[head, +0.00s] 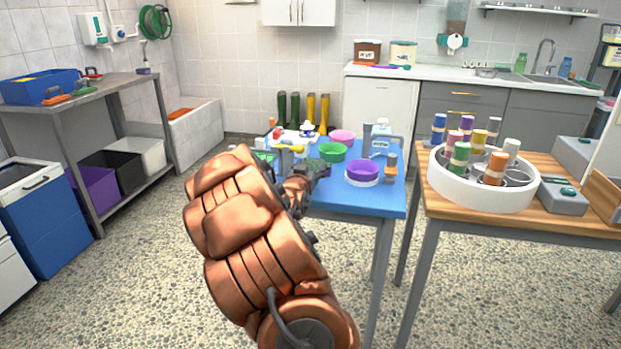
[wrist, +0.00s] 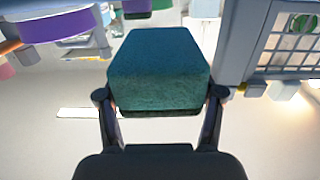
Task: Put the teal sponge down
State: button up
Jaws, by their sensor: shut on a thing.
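The teal sponge (wrist: 158,70) fills the middle of the wrist view as a block with a darker edge below. My gripper (wrist: 159,96) is shut on it, with one dark finger on each side. In the head view my gripper (head: 308,178) is over the near part of the blue table (head: 345,200), left of the purple bowl (head: 362,170). My arm hides part of that area, and I cannot make out the sponge clearly there. I cannot tell whether the sponge touches a surface.
A green bowl (head: 333,152), a pink bowl (head: 342,136) and several small items crowd the blue table. A wooden table (head: 455,208) at the right holds a white round tub (head: 470,196) of coloured cylinders. A grey shelf (head: 92,100) stands left. The speckled floor between is clear.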

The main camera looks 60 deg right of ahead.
jog(key=shift+d, duration=0.3)
jog(key=shift+w+f, duration=0.1)
jog(key=shift+f, duration=1.65)
jog(key=shift+f, duration=0.2)
jog(key=o, duration=0.8)
jog(key=shift+r, duration=0.2)
